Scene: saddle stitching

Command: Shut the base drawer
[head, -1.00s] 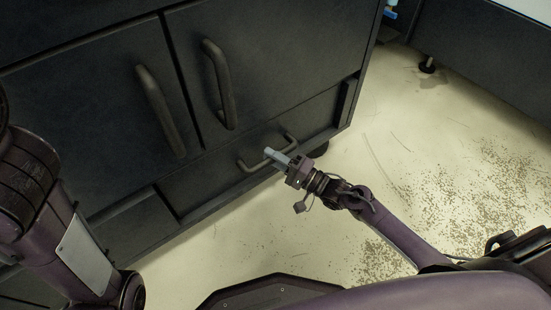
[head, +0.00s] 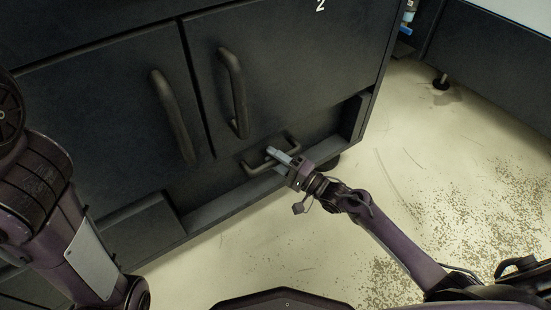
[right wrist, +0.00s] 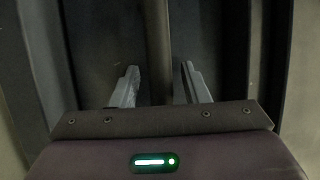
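The base drawer (head: 232,182) is the low front under the dark cabinet's doors. Its front sits back from the cabinet's lower edge, with a strip of ledge showing before it. Its bar handle (head: 254,168) is at my right gripper (head: 277,155), which reaches in from the lower right. In the right wrist view, my right gripper (right wrist: 157,84) is open, one pale finger on each side of the handle bar (right wrist: 158,45), with gaps on both sides. My left arm shows at the left edge; its gripper is out of view.
Two cabinet doors with tall handles (head: 234,92) are above the drawer. A block-like section (head: 130,225) stands forward to the drawer's left. Pale speckled floor (head: 410,170) is open at the right. Another dark cabinet (head: 500,65) stands at the upper right.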

